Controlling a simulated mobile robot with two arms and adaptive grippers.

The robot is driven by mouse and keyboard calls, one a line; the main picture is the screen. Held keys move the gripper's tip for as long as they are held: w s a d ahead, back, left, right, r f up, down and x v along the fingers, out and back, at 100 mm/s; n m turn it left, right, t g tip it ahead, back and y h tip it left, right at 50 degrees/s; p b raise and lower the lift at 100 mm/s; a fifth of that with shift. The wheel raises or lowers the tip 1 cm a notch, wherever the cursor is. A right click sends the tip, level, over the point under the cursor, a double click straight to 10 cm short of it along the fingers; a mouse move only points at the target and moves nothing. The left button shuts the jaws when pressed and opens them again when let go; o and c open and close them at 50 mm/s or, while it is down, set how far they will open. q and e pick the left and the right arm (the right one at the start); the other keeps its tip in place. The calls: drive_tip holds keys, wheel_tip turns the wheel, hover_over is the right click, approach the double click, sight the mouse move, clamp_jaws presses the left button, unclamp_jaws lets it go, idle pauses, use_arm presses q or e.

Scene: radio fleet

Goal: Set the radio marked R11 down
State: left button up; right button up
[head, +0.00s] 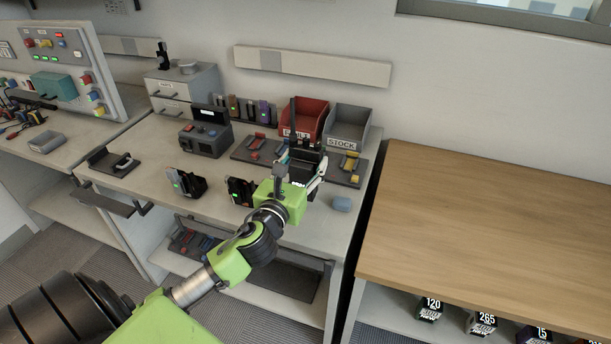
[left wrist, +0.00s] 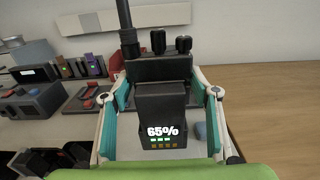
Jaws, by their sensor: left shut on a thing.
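A black radio (head: 305,158) with a tall antenna and two top knobs is upright in my left gripper (head: 303,174). In the left wrist view the radio (left wrist: 160,95) shows a "65%" readout low on the side facing me. The left gripper (left wrist: 158,82) has a finger on each side of it, shut on it. The radio is over the right part of the grey workbench (head: 225,217); I cannot tell whether its bottom touches anything. No R11 mark can be read. My right gripper is not in view.
Two black units with green lights (head: 187,182) (head: 242,190) stand on the bench left of the gripper. A red bin (head: 304,118), a grey STOCK bin (head: 347,128) and a dark tray (head: 357,172) are behind. A blue block (head: 342,204) lies right. The wooden table (head: 480,230) top is clear.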

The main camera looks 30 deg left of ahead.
sight(307, 166)
use_arm(q)
drive_tip(key=shift+w+a+f+b, duration=0.2)
drive_tip(key=shift+w+f, duration=0.25)
drive_tip(key=shift+f, duration=0.6)
drive_tip(key=shift+w+a+f+b, duration=0.1)
drive_tip(key=shift+w+f+b, duration=0.3)
drive_tip(key=shift+f, duration=0.6)
drive_tip(key=shift+w+a+f+b, duration=0.1)
drive_tip(key=shift+w+f, duration=0.45)
drive_tip(key=shift+f, duration=0.5)
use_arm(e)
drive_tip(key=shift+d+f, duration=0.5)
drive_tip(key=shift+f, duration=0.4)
use_arm(q)
drive_tip(key=shift+f, duration=0.1)
drive_tip(key=o, duration=1)
drive_tip(key=shift+f, duration=0.2)
drive_tip(key=o, duration=0.4)
drive_tip(key=shift+o, duration=0.2)
drive_tip(key=shift+r, duration=0.1)
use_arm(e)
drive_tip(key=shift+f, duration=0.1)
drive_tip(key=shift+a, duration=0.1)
